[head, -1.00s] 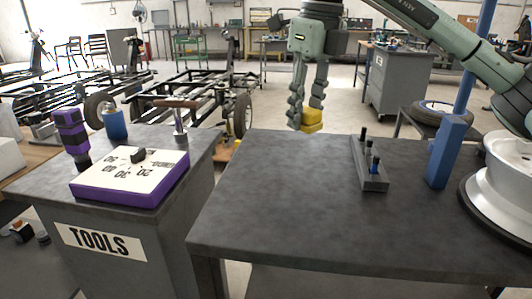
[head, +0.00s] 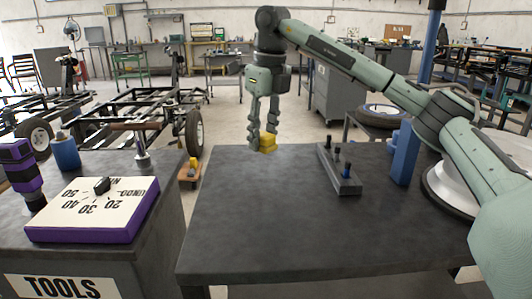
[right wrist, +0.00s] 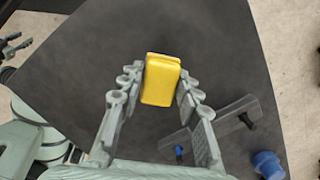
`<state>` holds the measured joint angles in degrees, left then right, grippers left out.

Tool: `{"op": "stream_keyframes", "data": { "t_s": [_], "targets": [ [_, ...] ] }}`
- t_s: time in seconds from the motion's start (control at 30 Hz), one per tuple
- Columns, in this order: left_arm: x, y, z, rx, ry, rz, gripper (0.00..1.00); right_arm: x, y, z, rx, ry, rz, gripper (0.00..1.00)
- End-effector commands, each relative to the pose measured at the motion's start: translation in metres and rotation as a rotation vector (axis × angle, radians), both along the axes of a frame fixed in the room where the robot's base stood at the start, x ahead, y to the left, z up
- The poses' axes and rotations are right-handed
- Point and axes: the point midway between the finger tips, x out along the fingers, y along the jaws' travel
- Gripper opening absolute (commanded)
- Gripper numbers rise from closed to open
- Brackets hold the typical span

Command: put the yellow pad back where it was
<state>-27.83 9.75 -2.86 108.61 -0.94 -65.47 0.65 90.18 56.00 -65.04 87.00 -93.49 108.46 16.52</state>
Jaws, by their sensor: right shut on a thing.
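The yellow pad (head: 267,143) is a small block between the fingertips of my right gripper (head: 262,141). In the head view it shows at the table's far edge. In the right wrist view the pad (right wrist: 161,80) has a finger on each side, and the dark table top lies below it. My right gripper (right wrist: 160,88) is shut on the pad. Whether the pad touches the table cannot be told.
A tool cabinet (head: 110,262) with a purple-edged dial box (head: 92,210) stands left. The table's front middle is clear.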

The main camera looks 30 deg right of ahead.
Motion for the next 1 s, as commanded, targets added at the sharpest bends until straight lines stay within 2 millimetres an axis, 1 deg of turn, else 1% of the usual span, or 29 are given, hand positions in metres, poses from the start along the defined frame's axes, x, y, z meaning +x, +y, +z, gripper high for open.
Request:
{"op": "stream_keyframes", "data": {
  "t_s": [0.03,0.1,0.2,0.37,0.6,0.97,1.0],
  "targets": [
    [-0.004,0.001,-0.006,-0.001,0.012,0.001,0.4,0.006,-0.008,-0.005,0.0,0.002,-0.004,0.06],
    [-0.008,0.001,-0.013,-0.001,0.024,0.002,0.4,0.012,-0.016,-0.012,0.001,0.003,-0.002,0.06],
    [-0.009,0.002,-0.018,-0.003,0.025,0.002,0.4,0.019,-0.023,-0.018,0.0,0.001,0.0,0.06],
    [-0.005,0.001,-0.019,-0.004,0.02,0.002,0.4,0.021,-0.026,-0.026,-0.001,0.001,0.002,0.06],
    [0.004,0.001,-0.016,-0.006,0.0,0.0,0.4,0.02,-0.026,-0.058,-0.002,0.002,0.001,0.06],
    [-0.004,0.001,-0.025,-0.005,0.022,0.003,0.4,0.02,-0.026,-0.064,0.0,0.0,0.001,0.06],
    [-0.005,0.001,-0.023,-0.004,0.024,0.002,0.4,0.02,-0.026,-0.064,0.0,0.0,0.001,0.35]
  ]
}}
